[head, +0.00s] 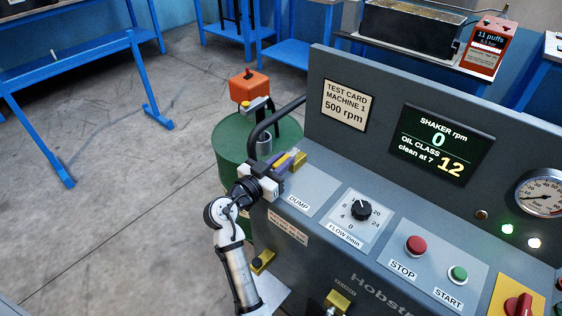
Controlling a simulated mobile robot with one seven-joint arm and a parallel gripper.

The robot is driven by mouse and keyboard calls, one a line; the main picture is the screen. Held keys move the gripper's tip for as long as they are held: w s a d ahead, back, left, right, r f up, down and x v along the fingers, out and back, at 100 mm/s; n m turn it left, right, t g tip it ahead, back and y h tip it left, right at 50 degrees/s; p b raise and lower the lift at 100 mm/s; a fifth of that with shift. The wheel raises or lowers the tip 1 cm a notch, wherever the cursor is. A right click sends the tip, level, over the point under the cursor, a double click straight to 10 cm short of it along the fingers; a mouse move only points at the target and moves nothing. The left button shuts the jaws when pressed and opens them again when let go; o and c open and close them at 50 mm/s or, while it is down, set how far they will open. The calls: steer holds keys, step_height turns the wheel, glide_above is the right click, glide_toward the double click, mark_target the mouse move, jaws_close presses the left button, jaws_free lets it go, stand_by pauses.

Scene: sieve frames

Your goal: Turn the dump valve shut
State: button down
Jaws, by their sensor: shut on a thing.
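My gripper (287,162) reaches in from the lower left and is shut on this handle. The fingers and wrist cover much of the handle and its pivot, so I cannot tell its exact angle. A black curved pipe (262,128) runs from the machine down toward the green drum (228,150) behind my gripper.
The panel holds a flow knob (361,210), a red STOP button (415,245) and a green START button (458,274). The display (441,145) reads shaker 0 rpm and oil class 12. An orange box (249,87) is above the drum.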

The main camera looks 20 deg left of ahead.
steer(key=shift+s+d+f+n+t+y+b, duration=0.1)
steer(key=shift+d+n+t+y+b, duration=0.2)
steer(key=shift+d+n+y, duration=0.45)
steer(key=shift+d+n+y+p, duration=0.1)
steer(key=shift+n+y+p, duration=0.1)
steer(key=shift+n+y, duration=0.5)
steer(key=shift+d+n+y+p, duration=0.15)
steer(key=shift+n+y+p, duration=0.1)
steer(key=shift+y, duration=0.8)
steer(key=shift+d+n+y+p, duration=0.15)
steer(key=shift+n+y, duration=0.35)
steer(key=shift+y, duration=0.4)
steer(key=c, duration=1.3)
jaws_free()
steer(key=shift+s, duration=0.15)
